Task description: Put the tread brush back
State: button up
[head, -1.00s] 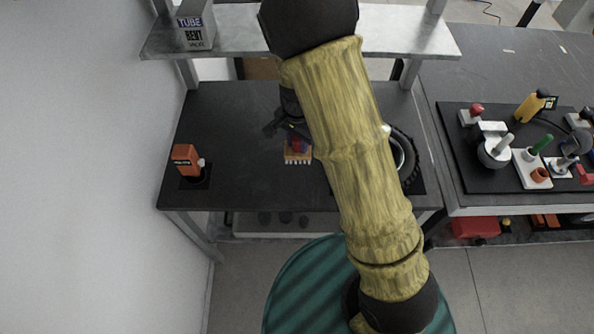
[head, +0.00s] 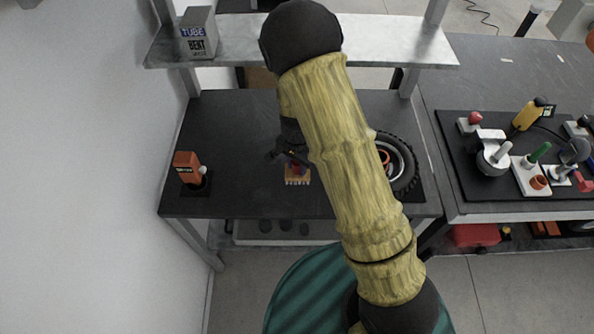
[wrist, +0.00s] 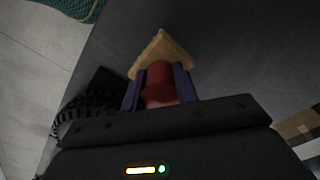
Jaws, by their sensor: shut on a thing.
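The tread brush has a wooden block (head: 298,174) with pale bristles on its lower side and a red handle. In the wrist view its red handle (wrist: 160,82) stands between the two blue-purple fingers, with the wooden block (wrist: 163,52) beyond. My gripper (wrist: 158,90) is shut on the handle. In the head view my gripper (head: 292,162) is partly hidden by my arm, and the brush is over the middle of the dark workbench (head: 240,130). I cannot tell whether the bristles touch the bench.
A tyre on a wheel (head: 409,165) lies at the bench's right, partly behind my arm. An orange container (head: 187,167) stands at the left on a dark pad. A shelf (head: 370,48) with a grey tube box (head: 199,33) crosses the back. The bench's left-middle is clear.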

aim_at(297, 172)
notch_tip(297, 172, down, 4)
jog(key=shift+w+r, duration=0.15)
jog(key=shift+s+a, duration=0.15)
jog(key=shift+s, duration=0.05)
jog(key=o, duration=1)
jog(key=shift+d, duration=0.25)
jog(key=shift+o, duration=0.2)
jog(key=shift+a, duration=0.1)
notch_tip(297, 172, up, 12)
jog(key=shift+r, duration=0.1)
